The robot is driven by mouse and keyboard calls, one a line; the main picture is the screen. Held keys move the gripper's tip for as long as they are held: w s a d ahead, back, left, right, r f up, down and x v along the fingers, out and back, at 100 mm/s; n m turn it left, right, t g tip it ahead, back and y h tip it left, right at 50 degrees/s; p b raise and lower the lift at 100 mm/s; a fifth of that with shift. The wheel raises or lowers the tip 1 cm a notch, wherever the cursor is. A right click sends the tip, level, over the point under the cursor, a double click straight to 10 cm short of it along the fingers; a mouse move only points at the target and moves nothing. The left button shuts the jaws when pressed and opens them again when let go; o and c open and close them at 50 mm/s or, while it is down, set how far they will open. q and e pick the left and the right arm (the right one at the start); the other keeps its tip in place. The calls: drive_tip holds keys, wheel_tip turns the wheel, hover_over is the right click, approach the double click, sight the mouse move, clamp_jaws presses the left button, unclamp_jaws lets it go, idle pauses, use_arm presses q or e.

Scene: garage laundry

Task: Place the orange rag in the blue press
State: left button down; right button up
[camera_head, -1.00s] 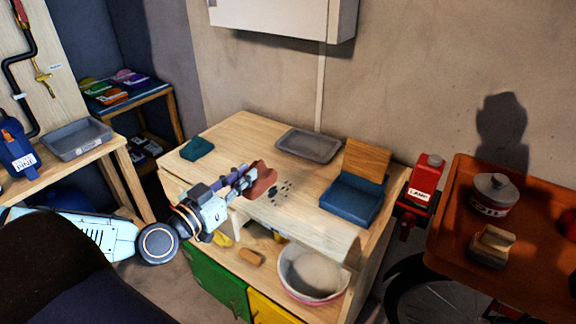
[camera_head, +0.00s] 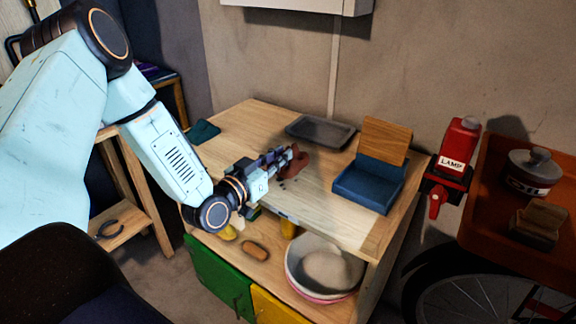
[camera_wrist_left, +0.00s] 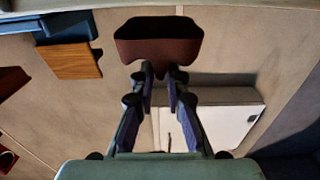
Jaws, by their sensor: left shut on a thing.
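The orange rag (camera_head: 296,163), a rust-red folded cloth, is gripped at the tips of my left gripper (camera_head: 276,162), over the wooden table. In the left wrist view the rag (camera_wrist_left: 158,48) sits across the closed fingertips (camera_wrist_left: 160,72). The blue press (camera_head: 366,190) stands on the table to the right of the rag, apart from it. Its wooden lid (camera_head: 384,141) stands up at the back. The press (camera_wrist_left: 62,27) and lid (camera_wrist_left: 72,61) also show in the left wrist view. My right gripper is not in view.
A grey tray (camera_head: 320,132) lies behind the rag, and a teal cloth (camera_head: 203,132) lies at the table's back left. Small dark crumbs are near the rag. A bowl (camera_head: 296,282) sits below.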

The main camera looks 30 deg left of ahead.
sight(300, 150)
use_arm(q)
drive_tip(key=shift+w, duration=0.1)
drive_tip(key=w+f, duration=0.1)
drive_tip(key=w+f+b, duration=0.1)
drive_tip(key=w+b, duration=0.1)
drive_tip(key=shift+w+d+f, duration=0.3)
drive_tip(key=shift+w+f, duration=0.1)
drive_tip(key=shift+s+a+r, duration=0.15)
drive_tip(key=shift+s+r, duration=0.1)
drive_tip(key=shift+s, duration=0.1)
drive_tip(key=shift+w+f, duration=0.1)
drive_tip(key=shift+f, duration=0.05)
drive_tip(key=c, duration=1.6)
unclamp_jaws()
drive_tip(key=shift+w+f, duration=0.1)
drive_tip(key=shift+w, duration=0.1)
drive_tip(key=shift+o, duration=1.3)
drive_tip(key=shift+s, duration=0.25)
drive_tip(key=shift+w, duration=0.15)
